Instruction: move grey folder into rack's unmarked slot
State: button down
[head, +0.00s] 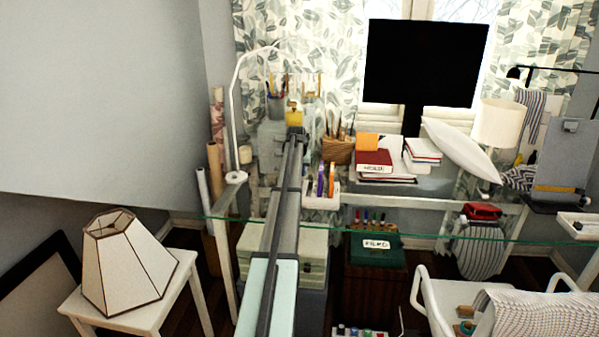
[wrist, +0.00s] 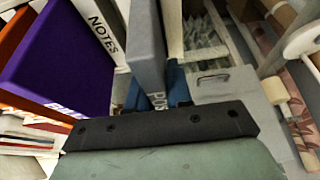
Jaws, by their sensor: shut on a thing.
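In the wrist view, a grey folder (wrist: 147,42) stands up from between my gripper's blue fingers (wrist: 157,92). My gripper is shut on this folder. A purple folder (wrist: 62,62), an orange one (wrist: 14,40) and a white one marked "NOTES" (wrist: 102,32) are to its left. In the head view, my gripper (head: 294,132) is at the far end of my arm, above the desk's back left; the grey folder cannot be made out there. A white holder (head: 322,202) with purple and orange upright items may be the rack. I cannot make out the unmarked slot.
A white lamp (head: 236,178) and paper rolls (head: 215,155) are left of my arm. A wooden pen holder (head: 338,152), stacked books (head: 388,178) and a monitor (head: 424,65) are to the right. The glass desk edge (head: 420,236) crosses in front.

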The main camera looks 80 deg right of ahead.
jog(key=shift+f, duration=0.1)
jog(key=c, duration=1)
grip_release()
jog(key=shift+c, duration=0.2)
jog(key=v, duration=1.2)
